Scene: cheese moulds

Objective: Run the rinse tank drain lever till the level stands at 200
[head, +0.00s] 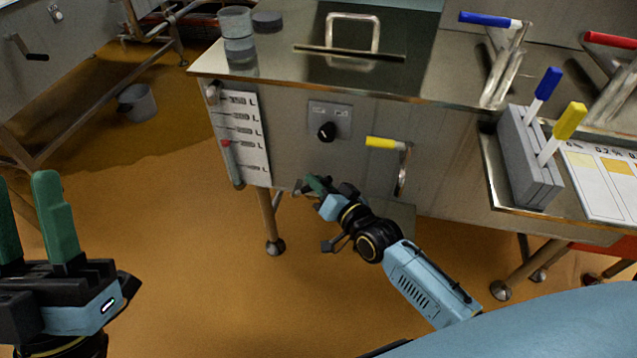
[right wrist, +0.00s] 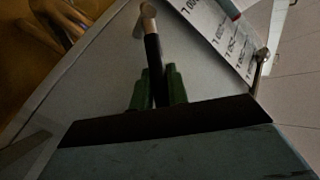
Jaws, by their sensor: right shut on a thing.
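The rinse tank (head: 290,120) is a steel tank with a level gauge (head: 240,130) at the left of its front. A red marker (head: 226,148) in the gauge tube stands about beside the fourth label from the top; the small figures are hard to read. My left gripper (head: 32,220) is open and empty at the far left, away from the tank.
A yellow-handled lever (head: 383,143) and a black knob (head: 326,132) are on the tank front. A grey holder (head: 525,165) with blue and yellow handled tools stands on the right shelf. Round containers (head: 238,40) stand on top. A bucket (head: 137,104) is on the floor.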

